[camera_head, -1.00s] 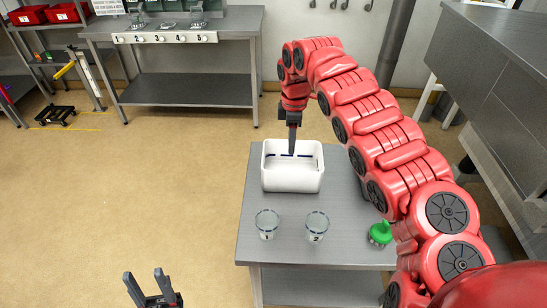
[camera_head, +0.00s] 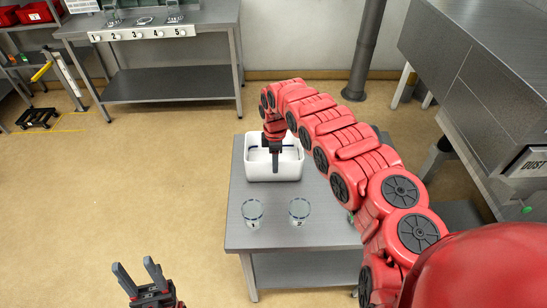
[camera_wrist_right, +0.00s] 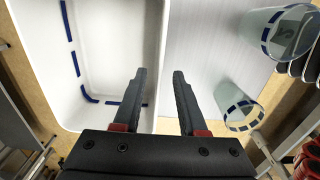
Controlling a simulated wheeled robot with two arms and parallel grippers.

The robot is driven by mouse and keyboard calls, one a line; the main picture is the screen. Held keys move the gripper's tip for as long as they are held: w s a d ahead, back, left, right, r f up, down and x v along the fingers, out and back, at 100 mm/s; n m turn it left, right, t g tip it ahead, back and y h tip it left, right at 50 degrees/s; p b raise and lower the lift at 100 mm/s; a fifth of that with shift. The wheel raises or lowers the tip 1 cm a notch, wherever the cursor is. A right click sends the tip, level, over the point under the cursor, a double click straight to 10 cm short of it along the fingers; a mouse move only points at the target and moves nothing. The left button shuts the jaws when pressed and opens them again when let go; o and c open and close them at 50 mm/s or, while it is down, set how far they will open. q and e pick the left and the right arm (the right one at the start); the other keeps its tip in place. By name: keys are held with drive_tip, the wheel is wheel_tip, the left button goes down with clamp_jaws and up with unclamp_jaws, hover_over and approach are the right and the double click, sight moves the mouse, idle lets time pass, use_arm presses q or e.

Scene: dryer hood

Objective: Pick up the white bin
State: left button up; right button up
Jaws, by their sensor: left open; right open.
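The white bin (camera_head: 257,172) stands upright on the small grey table (camera_head: 238,190), open at the top, with dark blue marks inside. My right gripper (camera_head: 275,165) is at its near side, pointing down. In the right wrist view, the open fingers of my right gripper (camera_wrist_right: 159,74) straddle one wall of the white bin (camera_wrist_right: 105,40). One finger is over the inside and the other is over the outside. I cannot tell whether they touch the wall. My left gripper (camera_head: 134,265) is open and empty, low at the left, away from the table.
Two clear cups, marked 1 (camera_head: 252,213) and 2 (camera_head: 299,211), stand in front of the bin. A green thing (camera_head: 350,216) is mostly hidden behind my right arm. A grey workbench (camera_head: 170,82) stands at the back left. The floor left of the table is clear.

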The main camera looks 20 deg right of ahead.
drive_tip(key=shift+w+a+f+p, duration=0.1)
drive_tip(key=shift+f+p, duration=0.45)
drive_tip(key=shift+f, duration=1.8)
clamp_jaws()
